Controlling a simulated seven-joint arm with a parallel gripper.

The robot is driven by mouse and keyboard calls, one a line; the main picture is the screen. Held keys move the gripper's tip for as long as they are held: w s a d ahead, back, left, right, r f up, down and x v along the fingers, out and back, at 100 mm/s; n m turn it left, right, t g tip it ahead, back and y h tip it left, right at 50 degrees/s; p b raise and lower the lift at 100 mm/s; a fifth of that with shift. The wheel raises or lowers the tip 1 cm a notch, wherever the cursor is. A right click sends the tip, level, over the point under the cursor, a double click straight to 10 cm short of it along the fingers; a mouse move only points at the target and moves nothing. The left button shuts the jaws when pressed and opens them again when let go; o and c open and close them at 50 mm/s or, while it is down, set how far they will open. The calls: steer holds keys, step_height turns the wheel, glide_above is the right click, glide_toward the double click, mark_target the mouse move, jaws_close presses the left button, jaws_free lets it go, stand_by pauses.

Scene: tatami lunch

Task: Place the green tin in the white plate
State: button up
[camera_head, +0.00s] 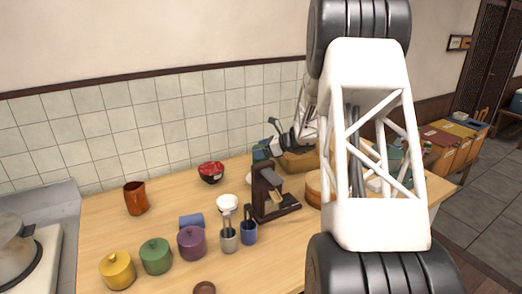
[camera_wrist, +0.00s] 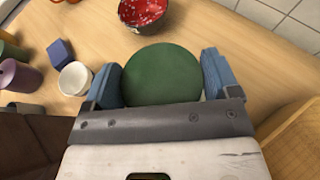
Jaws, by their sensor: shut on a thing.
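My gripper (camera_head: 264,150) is shut on the green tin (camera_wrist: 162,76), which shows as a round green top between the two blue fingers in the wrist view. In the head view my gripper is over the back of the table, right of the red bowl, and the tin is small and partly covered by the fingers. A pale rim (camera_head: 252,179) shows behind the dark brown grinder in the head view; I cannot tell whether it is the white plate. No white plate shows clearly in the wrist view.
A brown grinder (camera_head: 268,196) stands in front of my gripper. A red bowl (camera_head: 211,173), white cup (camera_head: 227,203), blue block (camera_head: 191,221) and several lidded pots, one green (camera_head: 156,256), stand to the left. A wooden tray (camera_wrist: 297,140) lies at the right. My arm hides the table's right part.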

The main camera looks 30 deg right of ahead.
steer(key=o, duration=1.2)
steer(key=shift+f, duration=0.15)
steer(key=shift+d+r, duration=0.1)
steer(key=shift+r, duration=0.1)
steer(key=v, duration=1.1)
steer(key=shift+s+d+r, duration=0.2)
steer(key=shift+s+d, duration=0.05)
steer(key=shift+s, duration=0.05)
